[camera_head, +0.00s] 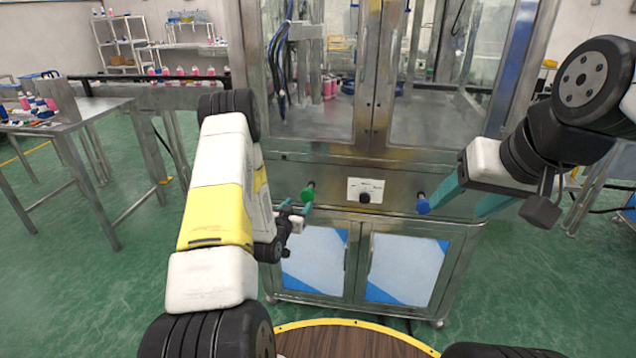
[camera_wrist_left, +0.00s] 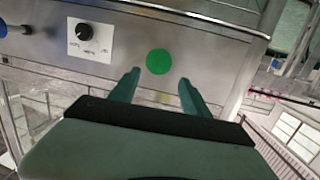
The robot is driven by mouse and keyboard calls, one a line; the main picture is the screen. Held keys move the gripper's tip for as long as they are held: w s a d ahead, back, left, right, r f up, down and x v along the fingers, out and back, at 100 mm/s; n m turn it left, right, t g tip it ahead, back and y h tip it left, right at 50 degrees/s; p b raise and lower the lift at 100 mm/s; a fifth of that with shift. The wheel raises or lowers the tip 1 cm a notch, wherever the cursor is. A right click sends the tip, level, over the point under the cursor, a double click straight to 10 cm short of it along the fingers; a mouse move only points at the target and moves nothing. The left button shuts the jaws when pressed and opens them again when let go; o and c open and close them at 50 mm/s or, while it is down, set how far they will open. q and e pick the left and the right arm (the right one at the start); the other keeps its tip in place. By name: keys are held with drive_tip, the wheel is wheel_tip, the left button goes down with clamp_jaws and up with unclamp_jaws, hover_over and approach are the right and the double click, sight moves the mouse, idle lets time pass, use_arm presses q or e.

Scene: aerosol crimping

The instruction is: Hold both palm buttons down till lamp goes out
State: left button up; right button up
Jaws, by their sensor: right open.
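A green palm button (camera_head: 308,192) and a blue palm button (camera_head: 423,205) stick out of the steel panel of the machine. My left gripper (camera_head: 294,207) is open just in front of and below the green button. In the left wrist view the green button (camera_wrist_left: 159,61) shows just beyond the gap between the open fingertips (camera_wrist_left: 159,77); contact cannot be told. My right gripper (camera_head: 462,203) is open, with one teal finger close beside the blue button; whether it touches cannot be told. The blue button also shows at the left edge of the left wrist view (camera_wrist_left: 3,28). I cannot make out a lamp.
A white plate (camera_head: 354,184) with a black knob (camera_head: 364,197) sits between the buttons. Glass doors (camera_head: 440,100) are above and cabinet doors (camera_head: 405,262) below. A steel table (camera_head: 85,113) stands at the left, with open green floor around.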

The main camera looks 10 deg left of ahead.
use_arm(q)
drive_tip(key=shift+o, duration=1.1)
drive_tip(key=w+a+r+m+g+h, duration=0.1)
drive_tip(key=w+a+r+m+g, duration=0.1)
drive_tip(key=w+a, duration=0.4)
wheel_tip(320, 180, up, 3)
drive_tip(key=shift+w+f+m+g+h, duration=0.2)
drive_tip(key=shift+w+m+g+h, duration=0.2)
drive_tip(key=shift+w+m, duration=0.45)
drive_tip(key=n+g+y, duration=0.5)
drive_tip(key=g+y, duration=0.1)
drive_tip(key=g, duration=0.3)
approach(309, 190)
drive_tip(key=shift+m, duration=0.25)
drive_tip(key=x, duration=1.1)
drive_tip(key=shift+f, duration=0.35)
